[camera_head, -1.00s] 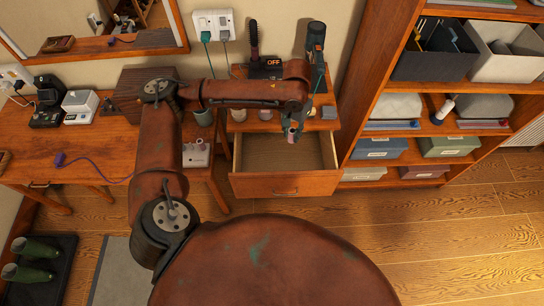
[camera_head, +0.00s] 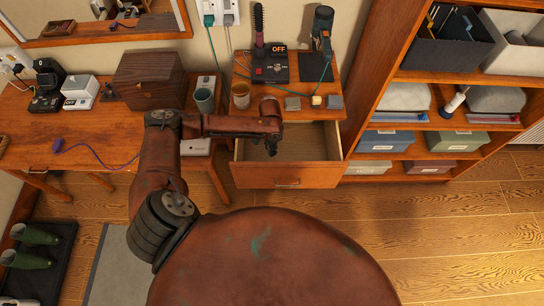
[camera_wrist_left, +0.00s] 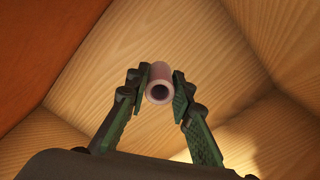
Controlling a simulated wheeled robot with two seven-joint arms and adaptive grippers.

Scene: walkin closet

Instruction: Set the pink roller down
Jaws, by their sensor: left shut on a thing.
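The pink roller (camera_wrist_left: 160,88) shows in the left wrist view as a small hollow cylinder, its open end toward the camera. My left gripper (camera_wrist_left: 158,92) is shut on it, one green-padded finger on each side. Pale wooden boards and corners of a drawer interior surround them in that view. In the head view my left gripper (camera_head: 271,147) points down at the open drawer (camera_head: 287,177), over its left part. The roller is hidden there by my arm. Whether the roller touches the drawer bottom I cannot tell. My right gripper is not in view.
On the cabinet above the drawer stand a hairbrush (camera_head: 258,22), a black box reading OFF (camera_head: 277,66), a hair dryer (camera_head: 322,30), a cup (camera_head: 240,95) and small blocks (camera_head: 292,103). A wooden box (camera_head: 148,78) is left; a shelf (camera_head: 425,125) is right. The drawer's right part looks clear.

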